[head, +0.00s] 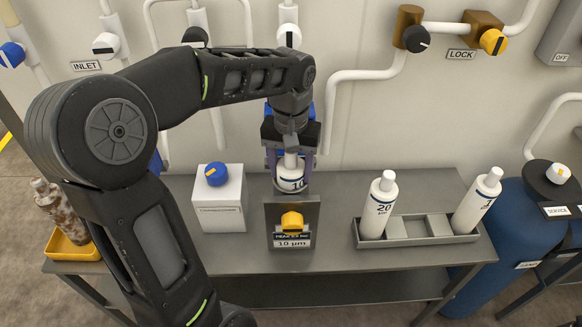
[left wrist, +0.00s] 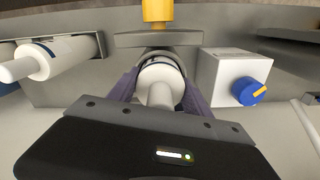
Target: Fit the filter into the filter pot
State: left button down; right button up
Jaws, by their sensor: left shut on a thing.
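My left gripper (head: 290,168) is shut on a white filter (head: 291,182) marked 10, one finger on each side of it. The filter looks upright, behind a grey upright plate (head: 291,212) on the table. The plate bears a yellow knob and a "10 µm" label (head: 292,241). In the left wrist view, the filter (left wrist: 160,85) is between the fingers, close to the plate (left wrist: 158,39). The filter's lower end is hidden by the plate, and I cannot tell whether it is inside a pot. Blue parts show behind the gripper. My right gripper is not in view.
A white box (head: 219,205) with a blue knob stands left of the plate. A grey rack (head: 424,241) at right holds two white filters, with empty slots between. A stained filter (head: 50,200) stands in a yellow tray (head: 72,249) at far left. Pipes and valves line the wall.

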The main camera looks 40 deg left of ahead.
pick_arm(q)
jog(key=shift+c, duration=1.9)
grip_release()
notch_tip(320, 180, up, 8)
jog(key=shift+f, duration=0.1)
